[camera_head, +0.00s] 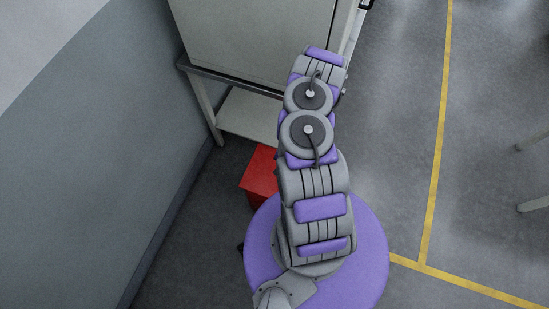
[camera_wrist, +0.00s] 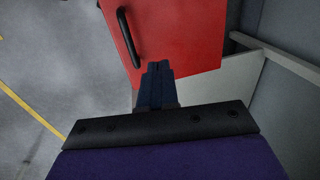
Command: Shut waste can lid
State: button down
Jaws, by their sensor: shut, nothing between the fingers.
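The red waste can (camera_head: 260,175) shows in the head view as a red box on the floor, left of my arm and partly hidden by it. In the wrist view a flat red panel (camera_wrist: 180,35) with a black bar handle (camera_wrist: 128,37) fills the top middle; it looks like the can's lid. I cannot tell whether the lid stands open. My gripper (camera_wrist: 157,66) is shut and empty, its dark blue fingertips overlapping the panel's lower edge in the picture. Whether they touch it is unclear. In the head view my gripper is hidden.
A grey cabinet (camera_head: 255,35) on a metal-legged stand is at the top of the head view. A grey wall (camera_head: 85,170) runs along the left. A pale panel (camera_wrist: 220,83) lies beside the red one in the wrist view. Open floor with yellow lines (camera_head: 437,150) is on the right.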

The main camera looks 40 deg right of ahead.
jog(key=s+d+f+b, duration=0.1)
jog(key=f+b, duration=0.1)
jog(key=f, duration=0.1)
jog(key=s+d+f+b, duration=0.1)
jog(key=s+f+b, duration=0.1)
jog(key=f, duration=0.1)
jog(key=s+d+f+b, duration=0.1)
jog(key=s+f+b, duration=0.1)
jog(key=f, duration=0.2)
jog(key=shift+d, duration=0.1)
jog(key=shift+s+d+f+b, duration=0.15)
jog(key=shift+f+b, duration=0.55)
jog(key=shift+b, duration=0.1)
jog(key=shift+r, duration=0.1)
